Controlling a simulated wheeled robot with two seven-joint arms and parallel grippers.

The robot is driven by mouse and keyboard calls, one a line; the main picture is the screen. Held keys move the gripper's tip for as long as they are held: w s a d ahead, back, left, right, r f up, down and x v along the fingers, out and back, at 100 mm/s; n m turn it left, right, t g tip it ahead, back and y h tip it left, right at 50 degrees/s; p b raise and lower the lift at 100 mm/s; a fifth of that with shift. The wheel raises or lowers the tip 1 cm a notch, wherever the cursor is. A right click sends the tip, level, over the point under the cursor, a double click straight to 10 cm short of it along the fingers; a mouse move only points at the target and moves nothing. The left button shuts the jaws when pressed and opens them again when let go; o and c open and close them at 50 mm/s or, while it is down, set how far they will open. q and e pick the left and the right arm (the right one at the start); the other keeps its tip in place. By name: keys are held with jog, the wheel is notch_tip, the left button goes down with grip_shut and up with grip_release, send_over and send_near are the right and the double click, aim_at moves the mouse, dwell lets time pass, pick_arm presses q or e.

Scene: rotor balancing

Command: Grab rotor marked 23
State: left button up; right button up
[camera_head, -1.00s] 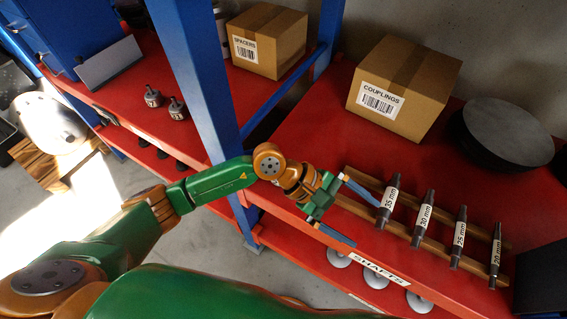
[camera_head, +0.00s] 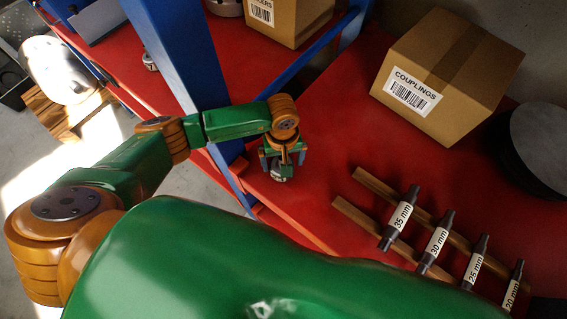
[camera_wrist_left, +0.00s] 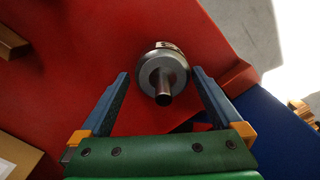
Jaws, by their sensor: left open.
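A small grey metal rotor (camera_wrist_left: 163,78) with a shaft stands on the red shelf. In the wrist view it sits between the two blue fingers of my left gripper (camera_wrist_left: 161,80), with a gap at each side. Its label is mostly turned away and its number cannot be read. In the head view my left gripper (camera_head: 283,158) points down over this rotor (camera_head: 280,175) beside the blue post and is open. Another rotor (camera_head: 149,61) is partly hidden behind the post on the left shelf. My right gripper is not in view.
The blue post (camera_head: 180,60) stands close left of my left gripper. A "COUPLINGS" box (camera_head: 430,95) is at the back right. Shafts marked 35 mm (camera_head: 401,217), 30 mm (camera_head: 438,242) and 25 mm (camera_head: 474,268) lie on wooden rails (camera_head: 352,222). The shelf between is clear.

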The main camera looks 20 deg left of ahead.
pick_arm(q)
jog(key=shift+s+r, duration=0.15)
jog(key=shift+s, duration=0.2)
jog(key=c, duration=0.6)
grip_shut()
jog(key=shift+w, duration=0.1)
jog(key=shift+r, duration=0.15)
